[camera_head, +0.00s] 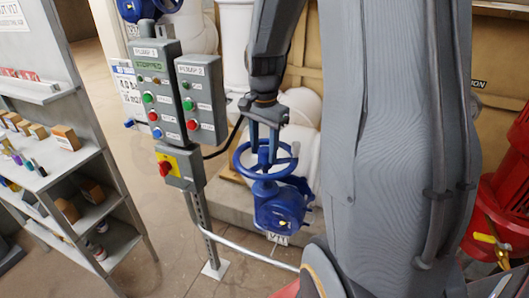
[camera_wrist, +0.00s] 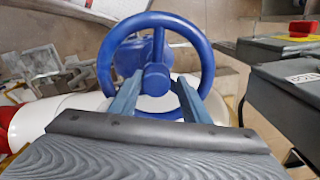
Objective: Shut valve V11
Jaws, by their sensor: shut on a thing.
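The blue handwheel (camera_head: 240,165) sits on top of a blue valve body (camera_head: 281,210) in the middle of the head view. A small white tag (camera_head: 278,239) hangs below the body; its text is too small to read surely. My gripper (camera_head: 264,152) points down from above and is shut on the handwheel at its middle. In the wrist view the handwheel (camera_wrist: 204,62) faces me, and the two fingers of my gripper (camera_wrist: 157,82) stand on either side of its hub. The fingers hide part of the near rim.
Grey control boxes for pumps 1 and 2 (camera_head: 202,98) stand on a post left of the valve, with an emergency button box (camera_head: 180,168) below. A shelf (camera_head: 70,170) with small boxes is at left. A red pump (camera_head: 505,200) is at right. White pipes run behind the valve.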

